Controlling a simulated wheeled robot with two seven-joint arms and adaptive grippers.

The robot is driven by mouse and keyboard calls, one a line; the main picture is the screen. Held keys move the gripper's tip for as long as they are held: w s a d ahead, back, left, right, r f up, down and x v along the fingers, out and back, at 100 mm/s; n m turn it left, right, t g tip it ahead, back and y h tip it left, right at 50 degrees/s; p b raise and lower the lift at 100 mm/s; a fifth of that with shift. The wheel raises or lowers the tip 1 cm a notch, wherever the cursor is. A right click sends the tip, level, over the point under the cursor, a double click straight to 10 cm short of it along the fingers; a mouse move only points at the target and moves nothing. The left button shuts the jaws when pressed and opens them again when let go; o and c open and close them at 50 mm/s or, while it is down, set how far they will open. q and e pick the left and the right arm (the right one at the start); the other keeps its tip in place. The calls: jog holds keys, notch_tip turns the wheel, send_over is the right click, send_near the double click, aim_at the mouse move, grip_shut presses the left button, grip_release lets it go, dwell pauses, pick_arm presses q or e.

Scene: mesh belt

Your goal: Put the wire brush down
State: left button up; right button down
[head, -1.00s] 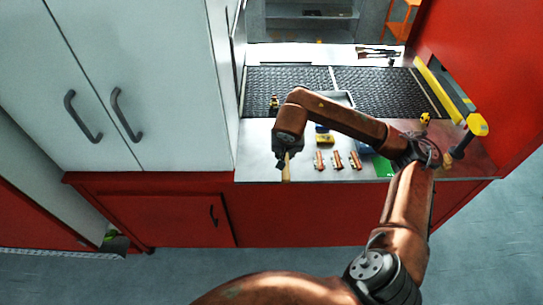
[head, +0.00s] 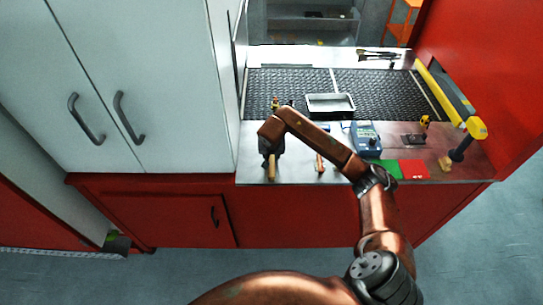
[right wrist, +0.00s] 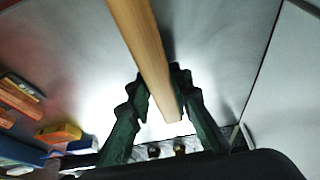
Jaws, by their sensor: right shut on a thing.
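My right gripper (head: 270,156) is at the left end of the metal counter, near the tall white cabinet. It is shut on the wire brush, whose light wooden handle (head: 272,172) points down towards the counter's front edge. In the right wrist view the handle (right wrist: 148,50) runs between the two dark green fingers of the gripper (right wrist: 160,78). The brush's bristles are hidden. I cannot tell whether the brush touches the counter. My left gripper is not in view.
The dark mesh belt (head: 385,95) runs behind the counter (head: 305,172), with a grey tray (head: 330,109) on it. A blue device (head: 366,143), a green mat (head: 387,168), a red mat (head: 413,170) and a wooden block (head: 445,164) stand to the right. A copper-coloured piece (head: 320,162) lies nearer.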

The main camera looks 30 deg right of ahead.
jog(key=shift+f, duration=0.15)
jog(key=c, duration=1.7)
grip_release()
jog(key=shift+c, duration=0.2)
jog(key=v, duration=1.2)
jog(key=shift+b, duration=0.35)
jog(key=shift+a, duration=0.1)
